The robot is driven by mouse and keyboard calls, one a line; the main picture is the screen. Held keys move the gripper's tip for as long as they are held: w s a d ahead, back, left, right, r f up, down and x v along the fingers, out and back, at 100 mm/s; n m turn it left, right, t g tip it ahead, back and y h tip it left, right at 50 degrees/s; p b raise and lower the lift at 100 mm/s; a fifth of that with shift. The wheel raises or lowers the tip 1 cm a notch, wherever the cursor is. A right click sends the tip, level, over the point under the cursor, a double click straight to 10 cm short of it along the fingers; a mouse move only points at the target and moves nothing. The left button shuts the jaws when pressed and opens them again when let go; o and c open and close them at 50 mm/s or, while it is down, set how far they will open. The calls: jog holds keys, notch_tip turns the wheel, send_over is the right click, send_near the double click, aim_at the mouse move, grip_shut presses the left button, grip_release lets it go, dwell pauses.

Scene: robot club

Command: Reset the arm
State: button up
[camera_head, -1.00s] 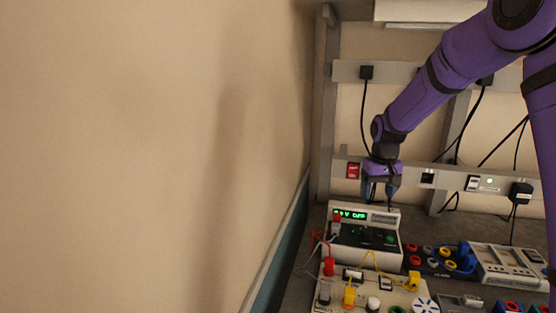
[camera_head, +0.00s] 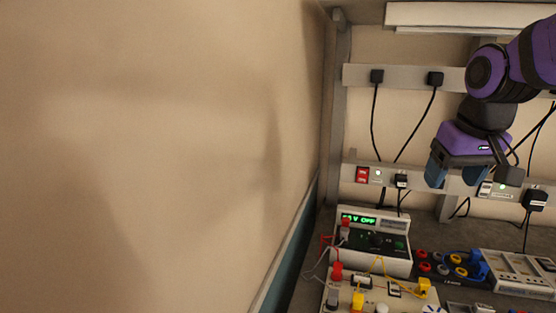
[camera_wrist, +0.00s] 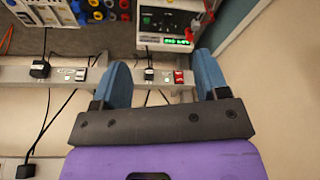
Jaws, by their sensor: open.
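My gripper (camera_head: 453,178) is a purple body with two blue fingers. In the head view it hangs in front of the wall rails, above and to the right of the white power supply (camera_head: 372,240). It is open and empty, with wide space between its fingers (camera_wrist: 162,85) in the wrist view. The power supply shows a lit green display and red and white leads. It also shows in the wrist view (camera_wrist: 172,22), beyond the fingers and apart from them. The upper part of my arm is at the right edge of the head view.
A lower rail (camera_head: 415,182) carries a red switch (camera_head: 362,174), sockets and black plugs with hanging cables. An upper rail (camera_head: 405,77) holds more plugs. A white board with yellow wires (camera_head: 375,291) and several coloured connectors (camera_head: 452,265) lie on the bench. The left wall (camera_head: 150,150) is bare.

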jog(key=s+t, duration=0.1)
jog(key=s, duration=1.3)
jog(key=shift+s+f+t, duration=0.25)
jog(key=shift+s+t, duration=0.05)
jog(key=shift+t, duration=0.1)
dwell(0.9)
